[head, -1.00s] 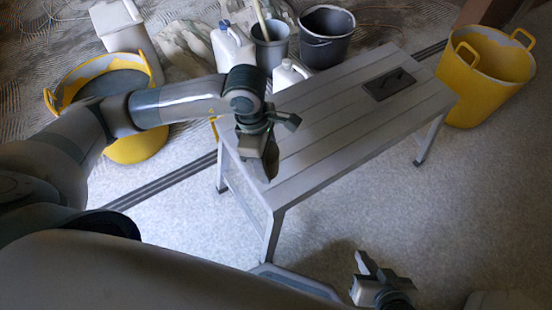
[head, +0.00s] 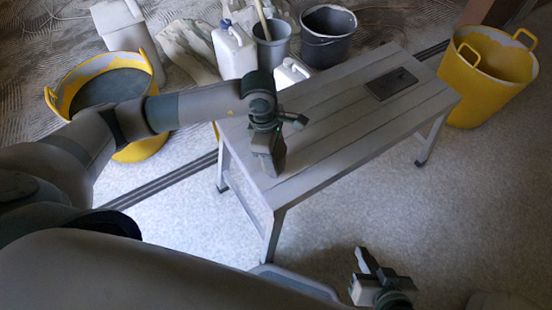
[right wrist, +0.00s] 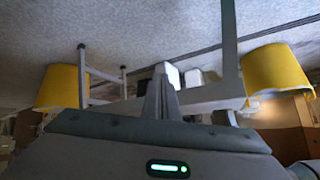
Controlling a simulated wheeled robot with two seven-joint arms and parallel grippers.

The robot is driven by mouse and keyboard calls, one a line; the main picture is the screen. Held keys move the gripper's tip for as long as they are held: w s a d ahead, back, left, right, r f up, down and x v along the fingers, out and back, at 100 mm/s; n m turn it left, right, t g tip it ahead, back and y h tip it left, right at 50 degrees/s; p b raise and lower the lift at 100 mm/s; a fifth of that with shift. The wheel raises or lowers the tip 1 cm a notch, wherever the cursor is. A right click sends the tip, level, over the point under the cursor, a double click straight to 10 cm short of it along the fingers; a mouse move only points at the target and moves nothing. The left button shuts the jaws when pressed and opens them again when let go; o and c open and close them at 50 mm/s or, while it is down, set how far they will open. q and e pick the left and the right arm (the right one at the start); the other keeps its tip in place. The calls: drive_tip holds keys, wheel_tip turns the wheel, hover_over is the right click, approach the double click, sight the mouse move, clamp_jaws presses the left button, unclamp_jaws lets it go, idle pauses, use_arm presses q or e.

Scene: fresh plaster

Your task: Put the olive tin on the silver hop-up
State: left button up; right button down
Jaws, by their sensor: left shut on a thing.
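The silver hop-up (head: 340,115) is a slatted grey platform on legs in the middle of the head view; it also shows in the right wrist view (right wrist: 229,60). My left gripper (head: 272,164) is over its near left end, pointing down, shut on the olive tin. The tin is hidden by the gripper, so I cannot tell whether it touches the top. My right gripper (head: 366,270) is low in front of the hop-up, empty; its fingers look together in the right wrist view (right wrist: 163,88).
A dark flat plate (head: 391,83) lies on the hop-up's far right end. Yellow tubs stand at left (head: 75,85) and right (head: 490,75). Dark buckets (head: 326,45) and white jugs (head: 232,55) are behind. The middle of the top is clear.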

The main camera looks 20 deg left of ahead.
use_arm(q)
drive_tip(key=shift+f, duration=0.55)
use_arm(e)
drive_tip(key=shift+w+a+r, duration=0.2)
drive_tip(key=shift+a+r, duration=0.05)
use_arm(q)
drive_tip(key=shift+f, duration=0.1)
use_arm(e)
drive_tip(key=shift+w+t, duration=0.15)
drive_tip(key=shift+t, duration=0.15)
use_arm(q)
drive_tip(key=o, duration=1.3)
use_arm(e)
drive_tip(key=shift+w+a+r, duration=0.15)
drive_tip(key=shift+w+r, duration=0.05)
drive_tip(key=shift+r, duration=0.05)
drive_tip(key=shift+s+f, duration=0.1)
drive_tip(key=shift+s, duration=0.1)
